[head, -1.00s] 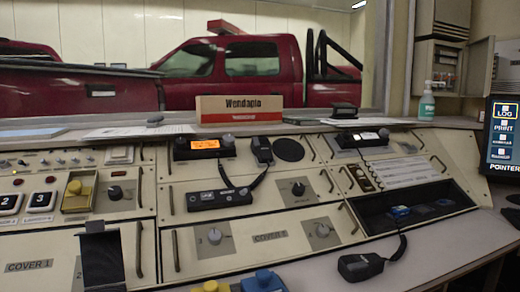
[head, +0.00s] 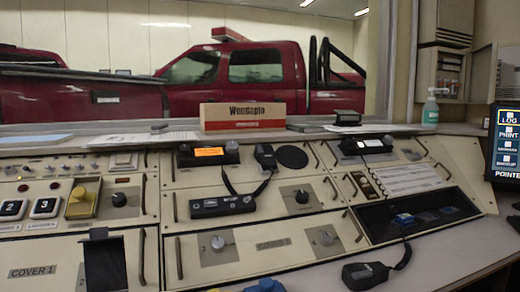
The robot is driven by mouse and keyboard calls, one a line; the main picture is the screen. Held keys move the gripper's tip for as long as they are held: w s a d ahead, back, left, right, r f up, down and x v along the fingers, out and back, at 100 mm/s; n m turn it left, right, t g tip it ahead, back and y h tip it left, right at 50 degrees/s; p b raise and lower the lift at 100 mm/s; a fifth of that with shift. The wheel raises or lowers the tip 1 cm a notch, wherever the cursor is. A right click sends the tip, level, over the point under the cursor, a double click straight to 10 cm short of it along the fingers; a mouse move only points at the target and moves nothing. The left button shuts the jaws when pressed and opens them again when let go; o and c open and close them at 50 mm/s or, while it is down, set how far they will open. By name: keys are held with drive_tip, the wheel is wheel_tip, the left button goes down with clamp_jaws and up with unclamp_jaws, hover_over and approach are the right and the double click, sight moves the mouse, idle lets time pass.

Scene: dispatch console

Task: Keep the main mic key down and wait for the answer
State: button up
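My gripper is not in view. No part of the console is clearly labelled as the main mic key. A yellow block with a round top (head: 82,198) sits on the left panel. A blue block (head: 265,286) shows at the bottom edge, mostly cut off. A black hand mic (head: 264,157) hangs beside the radio with an orange display (head: 208,152), its coiled cord running down to a black unit (head: 222,205). Another black hand mic (head: 365,275) lies on the front ledge, its cord reaching up to the dark recess (head: 378,226). Nothing is seen pressing any key.
A cardboard box (head: 242,116) and papers (head: 140,138) lie on the shelf behind the console. A dark bracket (head: 104,262) stands at lower left. A screen (head: 504,142) is at the right edge. The ledge right of the lower mic (head: 445,258) is clear.

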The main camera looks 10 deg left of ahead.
drive_tip(key=shift+c, duration=0.4)
clamp_jaws()
idle(1.2)
